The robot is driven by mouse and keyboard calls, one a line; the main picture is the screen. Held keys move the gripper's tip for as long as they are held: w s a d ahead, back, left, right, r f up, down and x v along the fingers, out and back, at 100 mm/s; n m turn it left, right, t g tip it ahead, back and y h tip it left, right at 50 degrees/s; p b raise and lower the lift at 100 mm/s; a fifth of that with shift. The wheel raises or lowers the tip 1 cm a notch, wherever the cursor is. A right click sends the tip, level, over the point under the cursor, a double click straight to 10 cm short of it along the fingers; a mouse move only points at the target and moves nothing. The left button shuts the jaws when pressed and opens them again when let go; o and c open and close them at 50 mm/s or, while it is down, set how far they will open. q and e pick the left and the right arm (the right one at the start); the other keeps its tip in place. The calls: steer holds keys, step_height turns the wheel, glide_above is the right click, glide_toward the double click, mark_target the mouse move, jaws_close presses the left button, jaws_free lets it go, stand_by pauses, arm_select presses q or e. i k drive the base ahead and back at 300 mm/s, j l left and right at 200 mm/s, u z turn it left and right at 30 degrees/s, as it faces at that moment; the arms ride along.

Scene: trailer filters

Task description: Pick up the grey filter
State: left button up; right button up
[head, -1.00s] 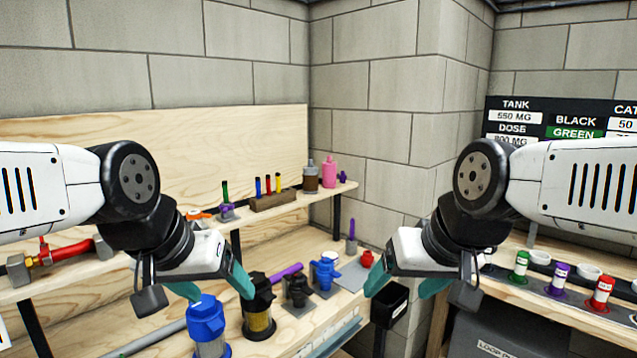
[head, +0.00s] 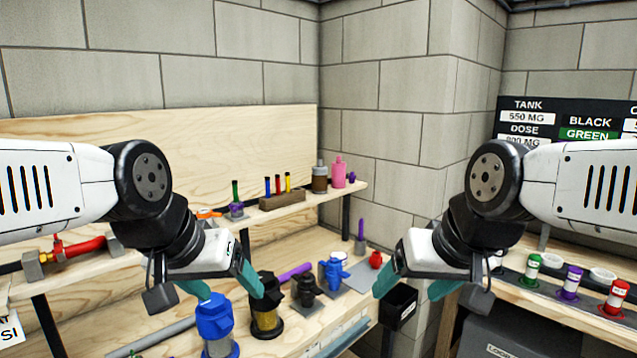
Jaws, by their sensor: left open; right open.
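No loose part can be made out for certain as the grey filter. A blue-capped housing (head: 214,318) with a greyish lower body stands on the lower wooden shelf at the bottom of the view. A black-capped housing (head: 266,318) with a yellowish inside stands right of it. My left gripper (head: 226,286) is open, with its teal fingers above and in front of these two housings; it covers part of the shelf behind. My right gripper (head: 412,286) is open and empty, right of the shelf and near the black bin.
Small black (head: 306,289) and blue (head: 334,272) fittings and a red piece (head: 375,260) sit further right on the shelf. A black bin (head: 400,306) hangs at its end.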

mark_target(320, 174)
steer(key=i+l+u, duration=0.35)
steer(key=l, duration=0.3)
steer(key=i+l+u, duration=0.15)
steer(key=l, duration=0.15)
steer(key=i+l+u, duration=0.2)
steer(key=l, duration=0.35)
steer(key=i+l, duration=0.2)
steer(key=i, duration=0.25)
